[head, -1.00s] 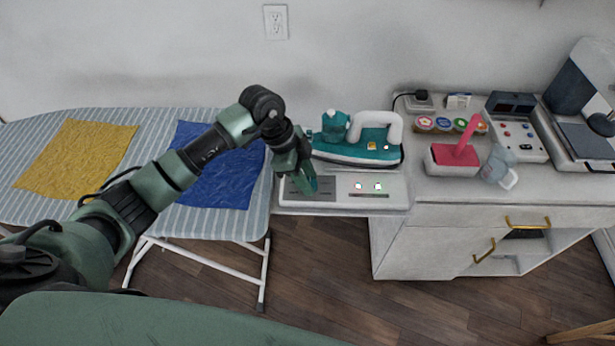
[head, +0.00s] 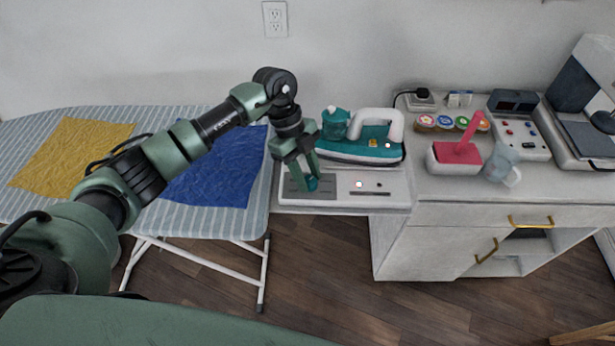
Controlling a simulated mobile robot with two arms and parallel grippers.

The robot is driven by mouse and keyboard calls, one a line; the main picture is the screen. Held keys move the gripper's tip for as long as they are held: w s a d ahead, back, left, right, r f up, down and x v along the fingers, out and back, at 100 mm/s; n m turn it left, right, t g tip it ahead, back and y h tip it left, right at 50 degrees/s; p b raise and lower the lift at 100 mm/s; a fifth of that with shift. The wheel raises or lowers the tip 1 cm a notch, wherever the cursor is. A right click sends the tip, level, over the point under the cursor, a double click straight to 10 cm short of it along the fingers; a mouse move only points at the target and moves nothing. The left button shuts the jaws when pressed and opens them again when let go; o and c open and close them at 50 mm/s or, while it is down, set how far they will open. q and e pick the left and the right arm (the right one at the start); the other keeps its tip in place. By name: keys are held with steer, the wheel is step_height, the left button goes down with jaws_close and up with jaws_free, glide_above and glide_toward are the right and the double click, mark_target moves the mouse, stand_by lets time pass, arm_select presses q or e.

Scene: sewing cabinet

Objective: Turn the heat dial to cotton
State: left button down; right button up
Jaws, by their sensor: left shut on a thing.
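The teal heat dial (head: 313,184) sits on the dark grey plate of the white control panel (head: 339,197) at the front of the iron station. My left gripper (head: 308,186) reaches down from above and is shut on the dial, hiding part of it. The dial's pointer and any markings around it are too small or covered to read. Right of the dial, one small light (head: 359,184) glows and the spot beside it is dark. The teal and white iron (head: 365,147) rests just behind the panel. My right gripper is not in view.
Left is a striped ironing board (head: 262,205) with yellow cloth (head: 75,155) and blue cloth (head: 222,175). Right, the white cabinet (head: 440,190) carries a pink-topped box (head: 455,157), a grey-blue mug (head: 500,164) and several colored discs (head: 443,122).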

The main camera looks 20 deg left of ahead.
arm_select(q)
steer(key=m+b, duration=0.1)
steer(key=m, duration=0.1)
steer(key=m+g+y+b, duration=0.1)
steer(key=m, duration=0.2)
steer(key=shift+w+d+g+b, duration=0.1)
steer(key=shift+w+g+b, duration=0.05)
steer(key=shift+g+b, duration=0.15)
steer(key=shift+m, duration=0.4)
steer(key=c, duration=1)
jaws_free()
steer(key=b+v, duration=0.2)
steer(key=v, duration=0.6)
steer(key=shift+d, duration=0.15)
steer(key=shift+f, duration=0.1)
